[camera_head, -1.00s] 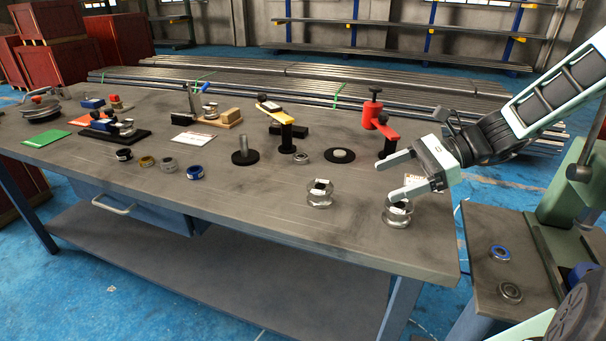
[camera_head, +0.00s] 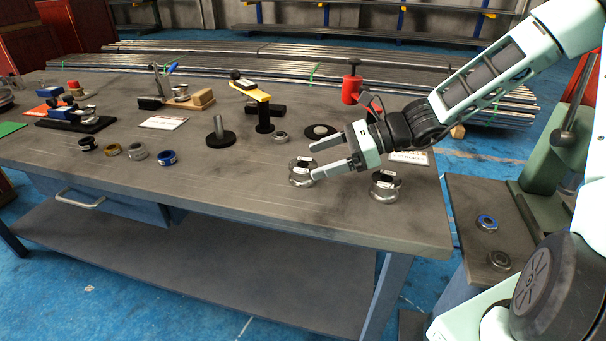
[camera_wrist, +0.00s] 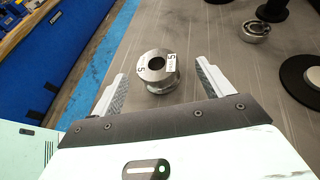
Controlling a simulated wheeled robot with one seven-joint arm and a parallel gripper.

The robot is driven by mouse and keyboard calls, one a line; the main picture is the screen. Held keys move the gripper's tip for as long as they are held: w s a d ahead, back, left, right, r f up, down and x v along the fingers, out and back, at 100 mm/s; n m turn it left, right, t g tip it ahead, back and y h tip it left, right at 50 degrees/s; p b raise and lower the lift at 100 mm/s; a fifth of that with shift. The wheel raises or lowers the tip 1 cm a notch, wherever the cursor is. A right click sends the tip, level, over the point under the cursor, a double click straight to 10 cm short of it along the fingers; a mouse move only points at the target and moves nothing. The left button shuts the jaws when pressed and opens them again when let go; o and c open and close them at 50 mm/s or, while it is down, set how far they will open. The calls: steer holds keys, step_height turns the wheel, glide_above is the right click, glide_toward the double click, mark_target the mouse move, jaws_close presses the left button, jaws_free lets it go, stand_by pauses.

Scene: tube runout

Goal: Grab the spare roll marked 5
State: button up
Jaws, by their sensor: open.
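The roll marked 5 (camera_wrist: 158,74) is a silver flanged spool with white labels, standing upright on the bench in the wrist view. It lies between and just ahead of the two fingertips of my gripper (camera_wrist: 161,68), with a gap on each side. In the head view my gripper (camera_head: 313,162) is open and empty, its fingertips close to the left silver roll (camera_head: 300,174). A second, similar silver roll (camera_head: 385,187) stands to the right, below the gripper; its mark is too small to read.
Several rings, including a blue one (camera_head: 166,158), sit at the left. The bench front (camera_head: 240,195) is clear.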

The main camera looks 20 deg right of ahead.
mark_target(309, 166)
steer(key=x, duration=0.1)
steer(key=b+x, duration=0.1)
steer(key=x, duration=0.1)
steer(key=f+x, duration=0.1)
steer(key=shift+s+a, duration=0.1)
steer(key=shift+s, duration=0.1)
steer(key=shift+w+a+f, duration=0.15)
steer(key=shift+a, duration=0.2)
steer(key=c, duration=1.4)
